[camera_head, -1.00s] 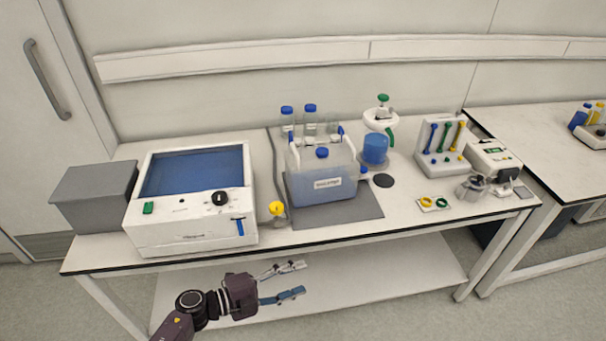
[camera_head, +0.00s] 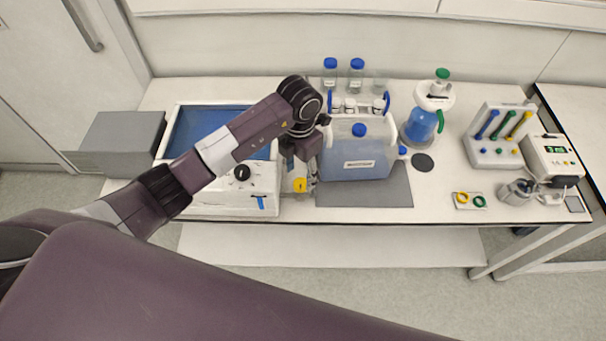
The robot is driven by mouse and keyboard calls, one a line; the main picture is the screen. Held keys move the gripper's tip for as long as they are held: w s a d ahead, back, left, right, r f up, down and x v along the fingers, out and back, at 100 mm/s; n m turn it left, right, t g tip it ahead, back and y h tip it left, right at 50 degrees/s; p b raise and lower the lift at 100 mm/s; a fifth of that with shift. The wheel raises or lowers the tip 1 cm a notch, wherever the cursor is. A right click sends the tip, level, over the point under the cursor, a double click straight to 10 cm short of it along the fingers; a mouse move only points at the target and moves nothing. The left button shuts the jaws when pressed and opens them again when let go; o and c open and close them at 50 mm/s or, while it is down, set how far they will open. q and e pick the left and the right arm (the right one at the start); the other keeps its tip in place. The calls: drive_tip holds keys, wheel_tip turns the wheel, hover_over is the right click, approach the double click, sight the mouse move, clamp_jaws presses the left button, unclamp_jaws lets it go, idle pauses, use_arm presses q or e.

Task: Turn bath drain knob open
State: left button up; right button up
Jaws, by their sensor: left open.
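The white bath (camera_head: 210,198) with blue water stands at the table's left. A black round knob (camera_head: 242,173) and a small blue handle (camera_head: 261,203) sit on its front. The blue handle looks like a drain tap, but I cannot read any label. My left gripper (camera_head: 299,172) is open and points downward just right of the bath, above a small yellow-capped vessel (camera_head: 300,186). It is apart from the blue handle. My left arm crosses over the bath and hides part of its water and front panel. My right gripper is not in view.
A clear tank (camera_head: 355,160) with a blue cap stands on a grey mat (camera_head: 380,192) right of my gripper. Bottles (camera_head: 330,75) stand behind it. A grey box (camera_head: 122,142) is left of the bath. The floor in front of the table is free.

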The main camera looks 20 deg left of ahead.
sight(301, 183)
use_arm(q)
drive_tip(key=f, duration=0.3)
drive_tip(key=shift+w+f+p, duration=0.2)
drive_tip(key=shift+f+p, duration=0.1)
drive_tip(key=shift+p, duration=0.1)
drive_tip(key=shift+f, duration=0.25)
drive_tip(key=c, duration=1.2)
drive_tip(key=shift+o, duration=0.2)
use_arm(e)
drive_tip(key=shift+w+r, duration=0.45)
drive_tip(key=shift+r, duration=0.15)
